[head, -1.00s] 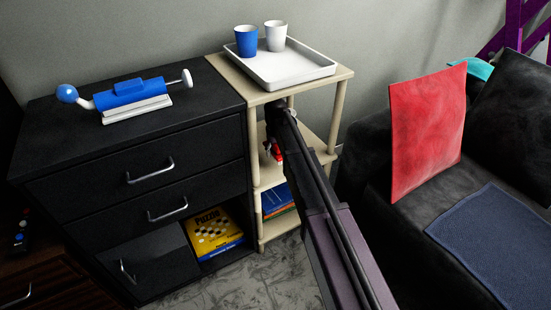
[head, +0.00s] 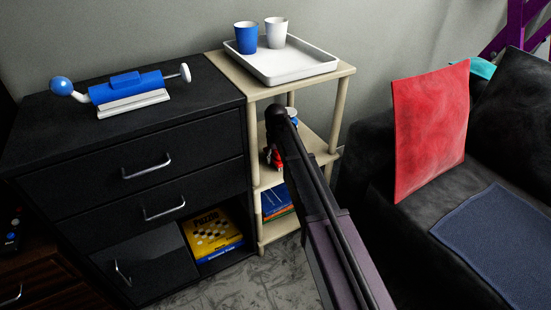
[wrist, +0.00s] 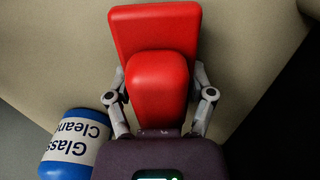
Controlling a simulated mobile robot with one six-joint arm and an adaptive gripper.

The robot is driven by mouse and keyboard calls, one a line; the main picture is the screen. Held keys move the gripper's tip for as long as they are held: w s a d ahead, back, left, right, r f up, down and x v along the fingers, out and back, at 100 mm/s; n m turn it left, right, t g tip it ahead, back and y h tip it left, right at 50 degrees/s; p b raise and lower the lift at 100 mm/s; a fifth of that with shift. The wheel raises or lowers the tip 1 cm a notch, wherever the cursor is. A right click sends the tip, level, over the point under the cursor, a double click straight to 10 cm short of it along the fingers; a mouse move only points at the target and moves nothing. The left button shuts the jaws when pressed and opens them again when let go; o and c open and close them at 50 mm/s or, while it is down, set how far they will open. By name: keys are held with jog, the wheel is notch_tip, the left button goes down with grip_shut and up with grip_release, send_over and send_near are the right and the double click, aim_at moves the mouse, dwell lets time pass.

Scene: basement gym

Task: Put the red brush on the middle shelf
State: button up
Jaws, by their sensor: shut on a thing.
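My gripper (wrist: 160,100) is shut on the red brush (wrist: 155,30), with one finger on each side of its rounded handle. In the head view the brush (head: 277,160) shows as a small red patch at the front left of the beige shelf unit (head: 253,150), around the height of its middle shelf (head: 318,144). My gripper (head: 270,155) is mostly hidden there by my own arm. In the wrist view the brush is over a beige surface. I cannot tell whether it touches the shelf.
A glass cleaner container (wrist: 75,145) is left of my gripper in the wrist view. A white tray (head: 300,70) with a blue cup (head: 246,38) and white cup (head: 276,32) stands on top. A black dresser (head: 100,150) adjoins left; a sofa (head: 400,240) is right.

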jog(key=shift+f, duration=0.15)
jog(key=o, duration=1)
jog(key=shift+c, duration=0.2)
notch_tip(320, 180, up, 8)
jog(key=p, duration=0.7)
jog(key=shift+f, duration=0.1)
dwell(0.3)
jog(key=s+d+m, duration=0.6)
jog(key=s+d, duration=1.7)
jog(key=s, duration=0.2)
jog(key=shift+s+m, duration=0.4)
